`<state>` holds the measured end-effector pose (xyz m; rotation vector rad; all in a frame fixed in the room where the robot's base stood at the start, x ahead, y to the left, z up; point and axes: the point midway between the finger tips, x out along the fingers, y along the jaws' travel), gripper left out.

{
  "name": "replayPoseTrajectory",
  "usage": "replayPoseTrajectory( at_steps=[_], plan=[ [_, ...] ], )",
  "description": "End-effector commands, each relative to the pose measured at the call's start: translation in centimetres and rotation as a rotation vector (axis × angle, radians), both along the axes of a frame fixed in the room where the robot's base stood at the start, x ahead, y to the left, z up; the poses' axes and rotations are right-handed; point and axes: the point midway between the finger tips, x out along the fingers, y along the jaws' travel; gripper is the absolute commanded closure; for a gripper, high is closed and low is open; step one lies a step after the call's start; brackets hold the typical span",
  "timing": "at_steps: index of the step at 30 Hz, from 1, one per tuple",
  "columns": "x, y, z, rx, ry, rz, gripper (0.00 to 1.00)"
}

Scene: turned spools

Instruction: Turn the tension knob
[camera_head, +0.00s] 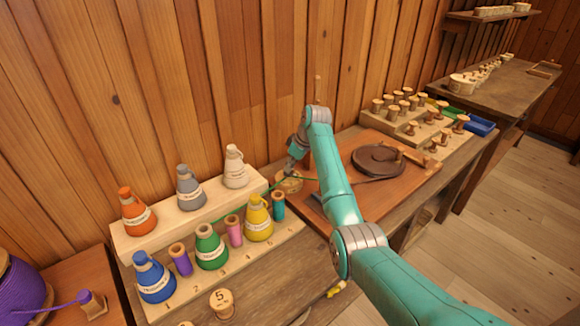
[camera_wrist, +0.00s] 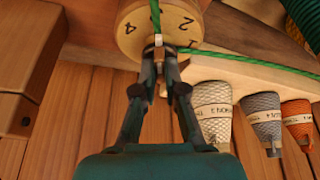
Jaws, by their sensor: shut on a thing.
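The tension knob (camera_wrist: 158,18) is a round pale wooden disc with black numbers on its face, 1, 2 and 4 readable, at the top of the wrist view. In the head view the knob (camera_head: 289,183) sits at the left edge of the reddish board, partly hidden by my arm's end. My gripper (camera_wrist: 158,50) is shut on a small pale piece at the knob's lower edge. My gripper (camera_head: 292,163) reaches down to the knob in the head view. A green thread (camera_wrist: 258,61) runs at the knob and off to the right.
Labelled cone spools, among them an orange one (camera_head: 137,212) and a yellow one (camera_head: 258,218), stand on a stepped rack to the left. A dark round plate (camera_head: 377,157) lies on the board to the right. A wooden plank wall (camera_head: 230,80) stands close behind.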

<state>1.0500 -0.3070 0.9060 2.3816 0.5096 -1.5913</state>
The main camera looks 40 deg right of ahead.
Motion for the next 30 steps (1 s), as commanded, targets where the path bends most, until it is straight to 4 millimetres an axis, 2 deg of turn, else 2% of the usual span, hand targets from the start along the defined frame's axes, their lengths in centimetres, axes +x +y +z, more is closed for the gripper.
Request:
replayPoseTrajectory(
  at_steps=[19, 20, 22, 30],
  plan=[
    [0.01, -0.06, -0.02, -0.001, 0.0, 0.049, 1.0],
    [0.01, -0.06, -0.02, -0.001, 0.0, 0.049, 0.82],
    [0.01, -0.06, -0.02, -0.001, 0.0, 0.049, 0.65],
    [0.01, -0.05, 0.01, -0.001, 0.0, 0.049, 0.65]
  ],
)
